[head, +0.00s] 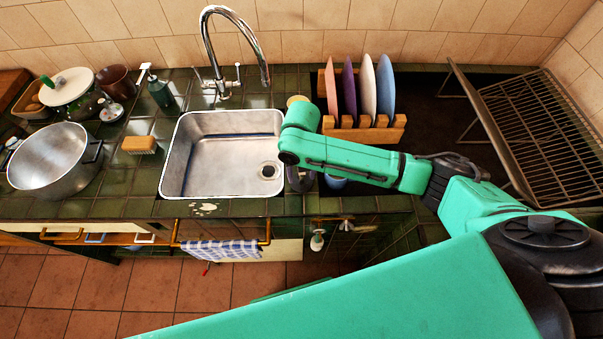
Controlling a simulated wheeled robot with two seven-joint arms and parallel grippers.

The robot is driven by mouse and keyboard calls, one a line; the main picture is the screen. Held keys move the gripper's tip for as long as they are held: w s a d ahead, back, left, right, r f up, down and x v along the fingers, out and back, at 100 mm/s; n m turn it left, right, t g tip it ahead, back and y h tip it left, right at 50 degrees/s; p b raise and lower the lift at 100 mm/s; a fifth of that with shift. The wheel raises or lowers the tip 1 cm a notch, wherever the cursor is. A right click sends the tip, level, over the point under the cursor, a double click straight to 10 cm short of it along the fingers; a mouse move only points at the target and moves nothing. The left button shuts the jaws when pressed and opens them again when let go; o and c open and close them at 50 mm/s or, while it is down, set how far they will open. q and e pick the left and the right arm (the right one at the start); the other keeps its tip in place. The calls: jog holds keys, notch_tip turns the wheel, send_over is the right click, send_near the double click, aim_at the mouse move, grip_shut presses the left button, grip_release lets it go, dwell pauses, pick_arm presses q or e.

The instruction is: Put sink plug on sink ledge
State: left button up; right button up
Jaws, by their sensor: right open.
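The metal sink (210,165) is set into the green tiled counter, with a round drain (268,171) at the right of its floor. I cannot make out a separate sink plug; it may be hidden by my right arm or too small to tell. The tiled ledge (255,101) runs behind the sink around the tap. My right gripper (300,181) points down just right of the sink's right rim, partly hidden under its wrist. It is open, and I see nothing held in it. My left gripper is out of view.
A tap (262,62) arches behind the sink. A wooden plate rack (365,133) with coloured plates stands behind my right forearm, and a wire rack (540,130) at the far right.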

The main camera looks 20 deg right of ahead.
notch_tip(320, 180, up, 12)
jog(key=b, duration=0.1)
jog(key=shift+f, duration=0.15)
dwell(0.3)
